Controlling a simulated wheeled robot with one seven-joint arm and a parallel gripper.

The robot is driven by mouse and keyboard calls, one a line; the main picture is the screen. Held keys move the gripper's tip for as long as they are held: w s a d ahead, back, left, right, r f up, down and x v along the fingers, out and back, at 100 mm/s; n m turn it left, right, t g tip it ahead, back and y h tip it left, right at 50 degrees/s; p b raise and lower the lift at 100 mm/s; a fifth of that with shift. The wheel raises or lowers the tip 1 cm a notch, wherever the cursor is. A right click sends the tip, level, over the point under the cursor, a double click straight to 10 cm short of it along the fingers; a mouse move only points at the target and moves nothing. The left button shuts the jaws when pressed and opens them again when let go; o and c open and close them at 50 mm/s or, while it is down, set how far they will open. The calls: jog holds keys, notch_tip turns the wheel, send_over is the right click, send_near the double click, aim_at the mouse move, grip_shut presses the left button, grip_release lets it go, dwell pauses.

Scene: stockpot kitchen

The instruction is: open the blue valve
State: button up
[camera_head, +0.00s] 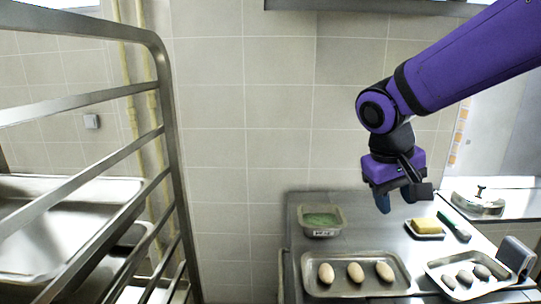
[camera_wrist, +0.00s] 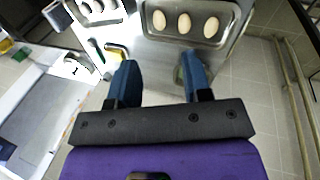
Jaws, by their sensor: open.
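No blue valve shows in either view. My gripper (camera_head: 396,198) hangs from the purple arm above the steel table in the head view, pointing down. Its two blue fingers stand apart in the wrist view (camera_wrist: 160,78), with nothing held between them. In the wrist view the right finger partly covers a small container.
A steel table (camera_head: 350,235) bears a container of green stuff (camera_head: 321,221), a tray with three egg-shaped items (camera_head: 355,288), a tray of grey items (camera_head: 437,263) and a yellow block (camera_head: 425,226). A metal rack (camera_head: 168,110) stands left. Yellowish pipes (camera_head: 150,100) run up the wall behind.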

jog(key=s+d+r+t+y, duration=0.1)
jog(key=s+d+r+t, duration=0.1)
jog(key=s, duration=0.5)
jog(key=s+d+r+m+t+y, duration=0.1)
jog(key=s+d+r+t+y, duration=0.1)
jog(key=s+d, duration=0.3)
jog(key=s+r, duration=0.1)
jog(key=s, duration=0.2)
jog(key=shift+d+m, duration=0.25)
jog(key=shift+m, duration=0.05)
